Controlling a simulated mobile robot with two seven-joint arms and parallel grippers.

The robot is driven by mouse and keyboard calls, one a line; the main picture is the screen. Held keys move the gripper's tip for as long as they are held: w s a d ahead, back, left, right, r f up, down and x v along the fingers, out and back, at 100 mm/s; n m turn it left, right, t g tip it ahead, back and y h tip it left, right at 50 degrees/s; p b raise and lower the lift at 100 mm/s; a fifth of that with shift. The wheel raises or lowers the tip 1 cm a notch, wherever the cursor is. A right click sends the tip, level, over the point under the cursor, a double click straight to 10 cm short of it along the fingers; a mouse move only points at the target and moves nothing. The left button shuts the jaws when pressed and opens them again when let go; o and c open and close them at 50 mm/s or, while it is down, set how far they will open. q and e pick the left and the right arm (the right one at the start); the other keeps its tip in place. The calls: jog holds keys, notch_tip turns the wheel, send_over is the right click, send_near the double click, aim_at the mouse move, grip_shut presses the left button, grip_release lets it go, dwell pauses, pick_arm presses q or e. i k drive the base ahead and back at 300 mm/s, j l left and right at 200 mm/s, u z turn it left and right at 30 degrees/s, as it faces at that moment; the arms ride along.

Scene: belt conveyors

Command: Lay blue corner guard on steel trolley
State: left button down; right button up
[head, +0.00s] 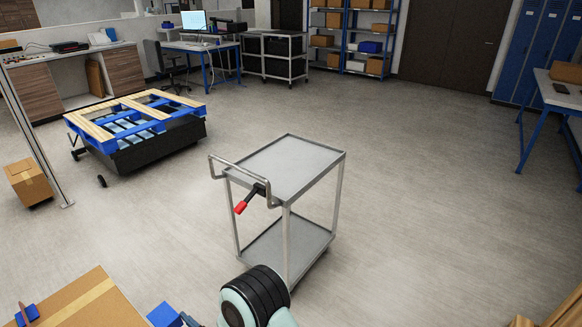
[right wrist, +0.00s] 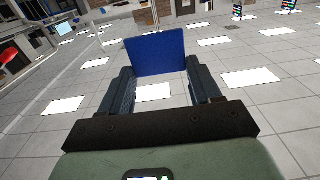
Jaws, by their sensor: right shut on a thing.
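The blue corner guard (right wrist: 157,52) shows in the right wrist view as a flat dark-blue panel between the fingertips. My right gripper (right wrist: 158,76) is shut on it, with a finger on each side. The steel trolley (head: 290,168) stands in the middle of the head view, with a bare grey top shelf, a lower shelf and a push handle on its left. My left gripper is not in view.
A blue pallet (head: 135,118) lies on a dark cart at left. A red-tipped black lever (head: 241,206) shows by the trolley handle. Floor right of the trolley is clear.

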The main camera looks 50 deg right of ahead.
aim_at(282, 184)
jog(key=l+z, duration=0.45)
jog(key=i+l+z, duration=0.15)
jog(key=z, duration=0.3)
jog(key=i+l+z, duration=0.15)
jog(key=l+z, duration=0.15)
jog(key=z, duration=0.2)
jog(key=i+l+z, duration=0.2)
jog(key=z, duration=0.25)
jog(key=i+l+z, duration=0.2)
jog(key=i, duration=0.25)
jog(key=i+l+z, duration=0.2)
jog(key=i, duration=0.3)
jog(key=i+l+u, duration=0.1)
jog(key=u, duration=0.4)
jog(key=i+l+u, duration=0.15)
jog(key=u, duration=0.3)
jog(key=i+l+u, duration=0.2)
jog(key=u, duration=0.3)
jog(key=i+l+u, duration=0.1)
jog(key=l+u, duration=0.2)
jog(key=u, duration=0.15)
jog(key=l+u, duration=0.25)
jog(key=u, duration=0.25)
